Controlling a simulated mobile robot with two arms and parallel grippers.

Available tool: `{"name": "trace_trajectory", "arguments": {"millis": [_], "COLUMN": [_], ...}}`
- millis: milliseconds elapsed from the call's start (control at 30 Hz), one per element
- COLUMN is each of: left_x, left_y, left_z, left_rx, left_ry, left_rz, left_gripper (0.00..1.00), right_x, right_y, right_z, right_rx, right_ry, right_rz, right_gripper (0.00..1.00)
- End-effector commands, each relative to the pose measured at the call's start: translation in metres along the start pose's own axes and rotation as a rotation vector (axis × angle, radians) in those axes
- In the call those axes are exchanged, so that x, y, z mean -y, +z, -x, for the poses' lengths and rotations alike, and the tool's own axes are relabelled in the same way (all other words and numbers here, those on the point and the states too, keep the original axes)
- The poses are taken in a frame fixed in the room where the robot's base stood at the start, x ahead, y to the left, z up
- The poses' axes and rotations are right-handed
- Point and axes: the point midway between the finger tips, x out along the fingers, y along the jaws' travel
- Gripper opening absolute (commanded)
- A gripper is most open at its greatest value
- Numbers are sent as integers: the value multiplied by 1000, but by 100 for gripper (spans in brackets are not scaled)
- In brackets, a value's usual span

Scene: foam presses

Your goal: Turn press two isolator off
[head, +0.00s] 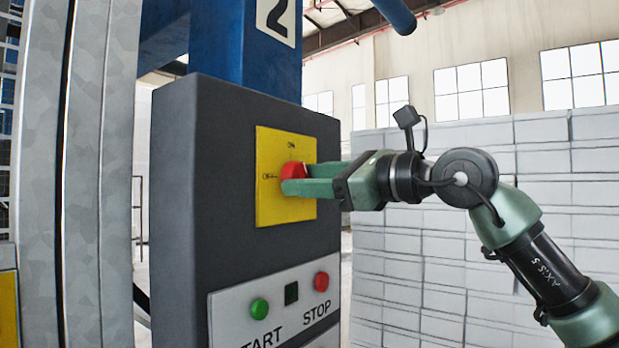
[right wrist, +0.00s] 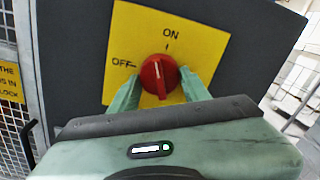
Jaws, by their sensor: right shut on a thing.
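The isolator is a round red knob (head: 294,170) on a yellow plate (head: 268,208), marked ON at the top and OFF at the left. The plate is on the dark grey box under the blue column with the number 2. My right gripper (head: 292,178) comes in from the right and is shut on the knob. In the right wrist view the knob (right wrist: 159,73) sits between the two green fingertips. Its pale line runs nearly upright, much closer to ON than to OFF. The fingers hide part of the knob in the head view. My left gripper is out of view.
Below the plate, a panel holds a green START button (head: 259,309) and a red STOP button (head: 321,281). A grey metal post (head: 98,180) and mesh stand at the left. Stacked white blocks (head: 440,270) fill the right background.

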Motion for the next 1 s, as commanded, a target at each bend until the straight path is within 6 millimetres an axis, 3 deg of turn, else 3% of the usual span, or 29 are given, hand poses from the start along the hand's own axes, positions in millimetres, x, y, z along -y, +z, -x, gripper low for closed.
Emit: {"name": "trace_trajectory", "arguments": {"millis": [1000], "left_x": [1], "left_y": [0], "left_z": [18], "left_rx": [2], "left_ry": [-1], "left_rz": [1], "left_gripper": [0], "right_x": [2], "right_y": [2], "right_z": [0], "right_rx": [1], "right_ry": [-1], "right_rz": [932], "right_gripper": [6]}}
